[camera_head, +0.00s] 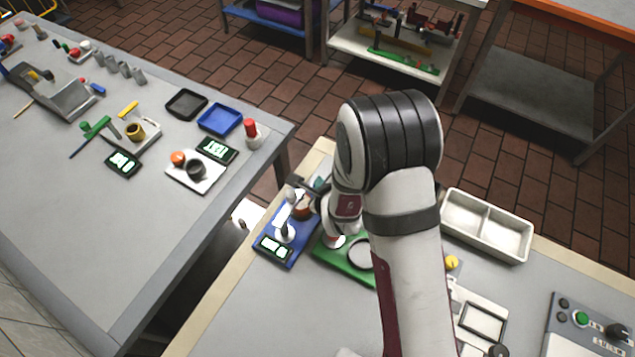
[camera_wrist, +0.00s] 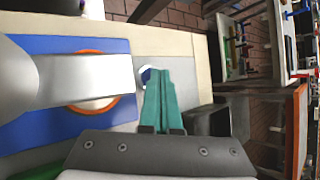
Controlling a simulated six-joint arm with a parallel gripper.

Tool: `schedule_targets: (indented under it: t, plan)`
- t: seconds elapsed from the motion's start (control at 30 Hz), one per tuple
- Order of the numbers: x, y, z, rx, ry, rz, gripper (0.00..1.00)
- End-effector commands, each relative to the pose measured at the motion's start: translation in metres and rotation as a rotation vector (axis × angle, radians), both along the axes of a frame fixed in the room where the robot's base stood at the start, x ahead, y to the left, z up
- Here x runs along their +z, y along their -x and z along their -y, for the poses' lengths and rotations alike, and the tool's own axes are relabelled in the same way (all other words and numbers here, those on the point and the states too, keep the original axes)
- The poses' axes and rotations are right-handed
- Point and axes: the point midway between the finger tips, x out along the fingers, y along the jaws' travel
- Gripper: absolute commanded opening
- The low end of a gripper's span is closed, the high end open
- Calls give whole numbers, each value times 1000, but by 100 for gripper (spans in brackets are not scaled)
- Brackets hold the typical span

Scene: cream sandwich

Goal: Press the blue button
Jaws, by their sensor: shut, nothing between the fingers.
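My gripper (camera_wrist: 167,78) has teal fingers, pressed together and empty. In the wrist view, a small round blue button (camera_wrist: 147,76) with a whitish surround lies on a light grey surface. It is just left of the fingertips and partly hidden behind them. I cannot tell whether the fingers touch it. In the head view, a bit of the teal fingers (camera_head: 319,184) shows left of my wrist, beyond the blue-based device (camera_head: 268,234). The blue button cannot be made out there.
In the wrist view, a blue plate (camera_wrist: 60,45) with an orange ring and a grey block lies left of the fingers. A dark box-like thing (camera_wrist: 238,112) stands to the right. The head view shows a green base (camera_head: 325,247) beside my arm and a metal tray (camera_head: 487,226) to the right.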

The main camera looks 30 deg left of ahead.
Motion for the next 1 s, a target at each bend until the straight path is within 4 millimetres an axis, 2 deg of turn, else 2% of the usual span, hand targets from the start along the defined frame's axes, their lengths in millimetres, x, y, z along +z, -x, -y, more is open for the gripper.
schedule_targets:
  t: [0.47, 0.83, 1.0]
  plan:
    - [10, 0, 1, -1, 0, -1, 0]
    - [58, 0, 0, -1, -1, 2, 0]
    - [69, 0, 0, -1, -1, 0, 0]
